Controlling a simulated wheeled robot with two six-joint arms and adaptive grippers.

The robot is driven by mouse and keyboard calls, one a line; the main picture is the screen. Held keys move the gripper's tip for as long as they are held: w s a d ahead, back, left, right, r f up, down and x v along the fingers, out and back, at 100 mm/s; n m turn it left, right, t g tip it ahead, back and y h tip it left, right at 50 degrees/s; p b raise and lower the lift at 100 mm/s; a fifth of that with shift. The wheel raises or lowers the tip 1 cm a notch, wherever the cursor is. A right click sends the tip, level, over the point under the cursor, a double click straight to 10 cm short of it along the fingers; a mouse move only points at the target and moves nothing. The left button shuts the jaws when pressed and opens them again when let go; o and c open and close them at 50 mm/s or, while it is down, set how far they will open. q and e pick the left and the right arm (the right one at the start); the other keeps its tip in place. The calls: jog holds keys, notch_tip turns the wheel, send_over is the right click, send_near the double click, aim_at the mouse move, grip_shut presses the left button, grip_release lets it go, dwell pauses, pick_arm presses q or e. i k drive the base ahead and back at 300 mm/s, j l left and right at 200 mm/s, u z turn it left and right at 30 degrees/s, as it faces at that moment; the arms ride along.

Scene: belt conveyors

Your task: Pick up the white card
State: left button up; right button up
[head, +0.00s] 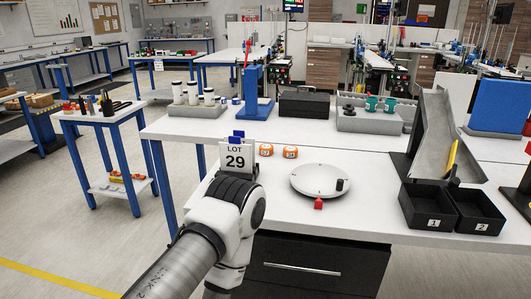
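The white card (235,160), printed "LOT 29", stands upright near the left front of the white table. A small blue piece (237,134) shows at its top edge. My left arm comes up from the bottom, and its dark wrist end (232,189) covers the area just below the card. The fingers of my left gripper are hidden, so I cannot tell whether they touch the card. My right gripper does not show.
Two orange pieces (290,152) lie right of the card. A round white plate (310,181) with a dark piece on it is farther right, a red piece (318,204) at its front. Black bins numbered 1 (423,211) and 2 (490,213) stand at the right.

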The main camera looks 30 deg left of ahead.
aim_at(236, 156)
jog(key=i+j+z, duration=0.2)
jog(key=j, duration=0.65)
jog(key=j+z, duration=0.25)
jog(key=j, duration=0.6)
